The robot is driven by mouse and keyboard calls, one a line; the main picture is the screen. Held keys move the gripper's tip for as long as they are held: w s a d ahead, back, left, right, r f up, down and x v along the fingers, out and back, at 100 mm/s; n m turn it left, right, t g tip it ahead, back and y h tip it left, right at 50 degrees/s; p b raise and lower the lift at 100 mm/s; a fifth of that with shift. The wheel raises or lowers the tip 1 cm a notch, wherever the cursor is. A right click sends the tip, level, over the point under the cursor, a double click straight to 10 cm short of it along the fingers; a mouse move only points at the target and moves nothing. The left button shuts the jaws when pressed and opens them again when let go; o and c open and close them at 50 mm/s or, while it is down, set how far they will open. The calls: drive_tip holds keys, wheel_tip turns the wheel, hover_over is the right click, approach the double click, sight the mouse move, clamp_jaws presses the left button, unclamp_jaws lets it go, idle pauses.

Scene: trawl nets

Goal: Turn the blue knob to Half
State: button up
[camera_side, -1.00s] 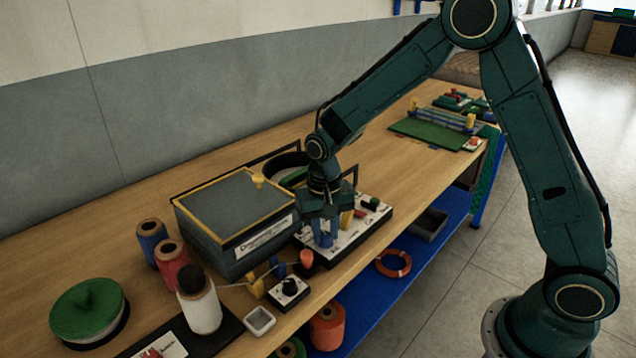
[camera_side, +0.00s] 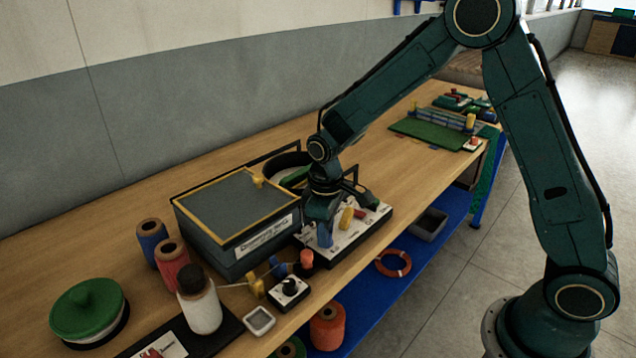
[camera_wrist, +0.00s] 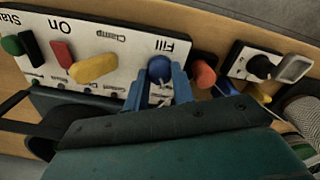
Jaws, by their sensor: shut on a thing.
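The blue knob (camera_wrist: 160,68) sits on a white panel (camera_wrist: 115,50) by the word "Fill", which appears upside down in the wrist view. My gripper (camera_wrist: 160,90) is shut on the knob, with one blue finger on either side of it. In the side view my gripper (camera_side: 325,238) points down at the panel's near left end and its blue fingers hide most of the knob. Small marks around the knob are too small or covered to read, so I cannot tell which setting it points to.
A yellow lever (camera_wrist: 94,69), a red switch (camera_wrist: 61,53) and a green button (camera_wrist: 12,45) share the panel. A grey box with yellow edging (camera_side: 235,215) stands close on the left. An orange-red knob (camera_side: 306,258) and a black dial (camera_side: 290,286) lie nearer the front.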

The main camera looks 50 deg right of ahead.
drive_tip(key=shift+r+n, duration=0.1)
drive_tip(key=shift+n, duration=1.1)
drive_tip(key=o, duration=1)
wheel_tip(320, 180, up, 14)
drive_tip(key=shift+a, duration=0.15)
drive_tip(key=shift+s, duration=0.2)
